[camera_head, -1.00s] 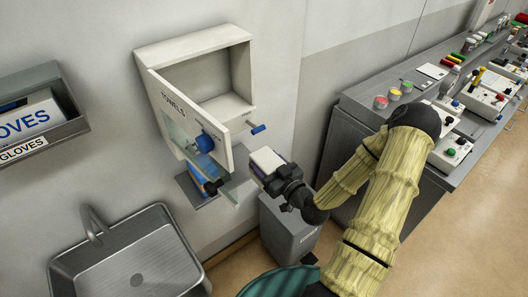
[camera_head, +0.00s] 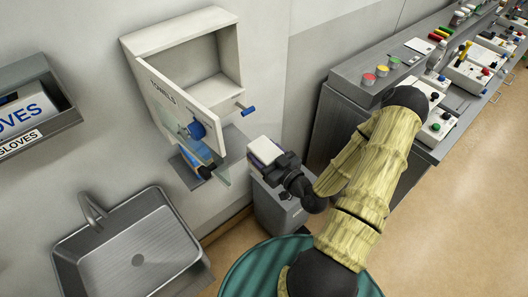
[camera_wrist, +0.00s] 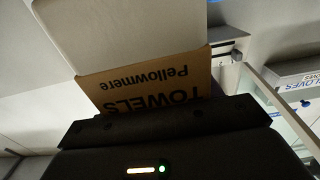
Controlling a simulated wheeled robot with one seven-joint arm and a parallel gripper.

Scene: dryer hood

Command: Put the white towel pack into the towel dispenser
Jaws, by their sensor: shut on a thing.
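The white towel pack (camera_head: 264,150) is held in my gripper (camera_head: 276,161), in front of the wall and to the lower right of the towel dispenser (camera_head: 232,55). In the wrist view the pack (camera_wrist: 130,35) shows a white body and a brown band printed "TOWELS Pellowmere". My gripper is shut on the pack; its fingertips are partly hidden. The dispenser is a white wall box, its upper compartment open and looking empty. Its front door (camera_head: 170,92), marked TOWELS with a blue knob, stands open, swung out to the left. The pack is outside the dispenser.
A blue-ended lever (camera_head: 247,111) sticks out at the dispenser's right side. A grey bin (camera_head: 275,211) stands below the pack. A steel sink (camera_head: 130,250) and a glove holder (camera_head: 35,110) are at left. A grey bench (camera_head: 350,95) with devices is at right.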

